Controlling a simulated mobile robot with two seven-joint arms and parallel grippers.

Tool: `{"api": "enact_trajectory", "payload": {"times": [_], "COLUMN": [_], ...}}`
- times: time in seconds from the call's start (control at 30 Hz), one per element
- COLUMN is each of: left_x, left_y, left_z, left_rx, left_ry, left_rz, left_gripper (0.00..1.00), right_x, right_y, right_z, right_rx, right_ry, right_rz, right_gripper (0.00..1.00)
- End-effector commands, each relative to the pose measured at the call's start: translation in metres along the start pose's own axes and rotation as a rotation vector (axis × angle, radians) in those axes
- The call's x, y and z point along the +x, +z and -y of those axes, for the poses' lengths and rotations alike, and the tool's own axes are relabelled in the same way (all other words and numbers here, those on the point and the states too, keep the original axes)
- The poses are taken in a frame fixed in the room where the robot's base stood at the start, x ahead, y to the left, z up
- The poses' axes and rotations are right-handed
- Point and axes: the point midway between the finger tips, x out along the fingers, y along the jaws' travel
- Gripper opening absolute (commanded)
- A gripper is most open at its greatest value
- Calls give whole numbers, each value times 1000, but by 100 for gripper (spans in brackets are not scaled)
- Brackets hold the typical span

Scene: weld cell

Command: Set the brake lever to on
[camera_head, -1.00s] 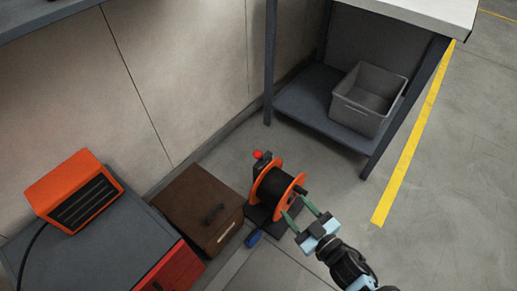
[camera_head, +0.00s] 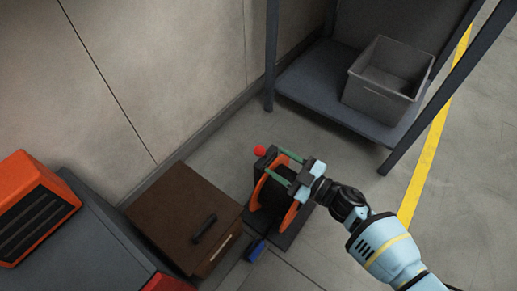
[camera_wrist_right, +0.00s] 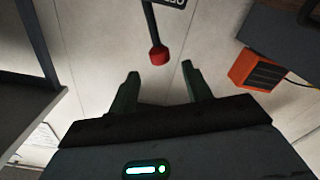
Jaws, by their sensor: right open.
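The brake lever (camera_wrist_right: 151,28) is a dark rod with a red knob (camera_wrist_right: 158,55) in the right wrist view. In the head view the red knob (camera_head: 259,150) shows at the far left side of the cable reel (camera_head: 272,194), which has orange flanges and a black drum. My right gripper (camera_head: 278,163) is over the reel, its green fingers pointing toward the knob. In the wrist view the right gripper (camera_wrist_right: 160,74) is open and empty, with the knob ahead of the gap between the fingertips, apparently apart from them. My left gripper is not in view.
A brown box with a dark handle (camera_head: 185,222) stands left of the reel. A blue object (camera_head: 257,250) lies at the reel's front. A grey bin (camera_head: 385,83) sits on the lower shelf of a bench (camera_head: 312,85). An orange unit (camera_head: 32,208) rests on a grey cabinet (camera_head: 85,245).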

Motion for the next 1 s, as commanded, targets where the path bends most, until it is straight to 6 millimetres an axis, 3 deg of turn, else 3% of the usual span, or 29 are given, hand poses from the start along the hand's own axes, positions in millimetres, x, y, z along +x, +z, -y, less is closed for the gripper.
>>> {"api": "enact_trajectory", "payload": {"times": [0.3, 0.5, 0.87, 1.0], "left_x": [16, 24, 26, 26], "left_y": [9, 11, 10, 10], "left_z": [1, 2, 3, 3], "left_rx": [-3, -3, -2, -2], "left_ry": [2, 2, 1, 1], "left_rz": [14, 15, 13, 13], "left_gripper": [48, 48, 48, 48], "right_x": [47, 66, 72, 72], "right_y": [2, 2, 0, 0], "right_z": [1, 1, 0, 0], "right_rx": [0, 2, 0, 0], "right_ry": [0, 1, 0, 0], "right_rz": [-3, 0, -1, -1], "right_gripper": [49, 49, 49, 32]}}
